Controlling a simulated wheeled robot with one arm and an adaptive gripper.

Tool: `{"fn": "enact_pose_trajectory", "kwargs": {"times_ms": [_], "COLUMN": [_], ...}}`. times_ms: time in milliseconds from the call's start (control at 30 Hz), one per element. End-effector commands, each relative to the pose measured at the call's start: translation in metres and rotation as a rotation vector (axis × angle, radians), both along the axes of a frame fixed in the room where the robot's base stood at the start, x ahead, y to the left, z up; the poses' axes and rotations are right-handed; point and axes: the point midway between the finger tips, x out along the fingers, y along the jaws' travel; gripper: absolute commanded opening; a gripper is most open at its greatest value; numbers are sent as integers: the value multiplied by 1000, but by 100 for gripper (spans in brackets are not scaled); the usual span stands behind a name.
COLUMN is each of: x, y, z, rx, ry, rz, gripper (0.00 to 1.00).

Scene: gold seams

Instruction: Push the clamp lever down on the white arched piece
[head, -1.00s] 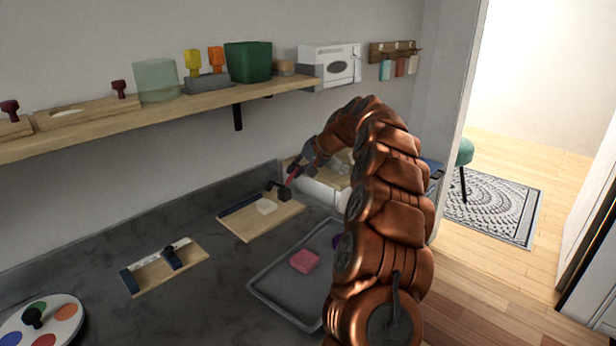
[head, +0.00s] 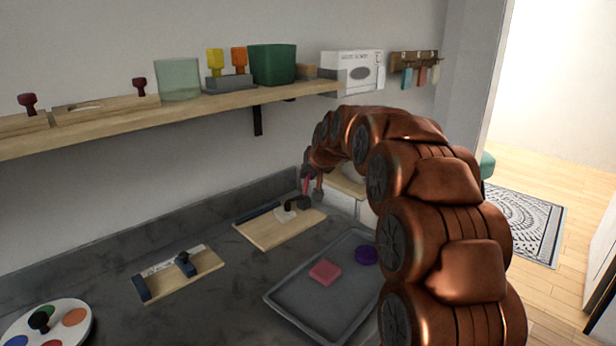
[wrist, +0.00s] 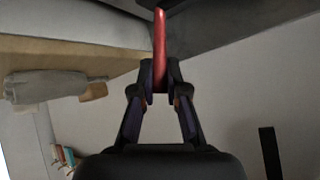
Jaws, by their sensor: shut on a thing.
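The white arched piece (head: 284,214) lies on a light wooden board (head: 270,233) on the dark counter. The black clamp (head: 303,202) stands at the board's far right edge, and its dark tip appears over the white piece; contact is too small to tell. Its red lever (head: 307,184) rises nearly upright from the clamp. My gripper (head: 309,175) is at the lever's upper part. In the wrist view, my gripper (wrist: 160,82) is shut on the red lever (wrist: 159,40), which sticks out beyond the fingertips.
A grey tray (head: 282,298) with a pink block (head: 325,272) and purple disc (head: 366,255) lies in front. A second board (head: 200,277) with a dark clamp is at left. A shelf (head: 200,112) with containers runs above the counter.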

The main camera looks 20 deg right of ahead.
Motion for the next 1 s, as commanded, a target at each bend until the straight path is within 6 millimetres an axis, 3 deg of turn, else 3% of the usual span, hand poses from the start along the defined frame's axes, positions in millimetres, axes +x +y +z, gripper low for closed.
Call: {"fn": "enact_pose_trajectory", "kwargs": {"times_ms": [567,600,800,1000], "x": [-1,-1,-1,-1], "y": [5,6,5,4], "z": [4,4,2,1], "rx": [-33,-33,-31,-30], "ry": [-14,-14,-12,-10], "rz": [6,6,5,3], "gripper": [0,16,37,38]}}
